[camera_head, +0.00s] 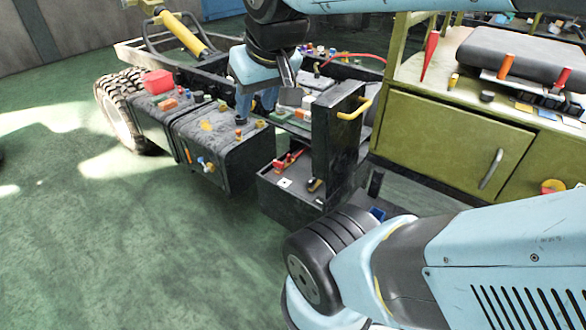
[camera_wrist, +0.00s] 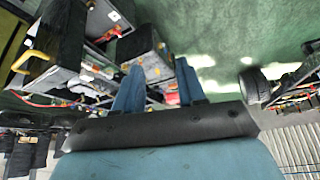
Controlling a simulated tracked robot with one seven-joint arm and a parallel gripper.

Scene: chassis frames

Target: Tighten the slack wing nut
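The slack wing nut cannot be told apart with certainty. Several small coloured fittings sit on the black boxes of the chassis (camera_head: 158,52), among them a yellow piece (camera_head: 206,125) on top of the near black box (camera_head: 222,150). My gripper (camera_head: 256,110) points down over the chassis, just right of that box's top, and hides part of what lies behind it. In the wrist view my gripper (camera_wrist: 160,66) shows two blue fingers standing apart with nothing held between them. A black box (camera_wrist: 140,44) with small fittings appears beyond the fingers.
A dark upright panel with a yellow handle (camera_head: 356,108) stands right of the gripper, above an open black tray (camera_head: 296,196). A green cabinet (camera_head: 450,135) stands at the right. A wheel (camera_head: 117,112) is at the left. The green floor on the left is clear.

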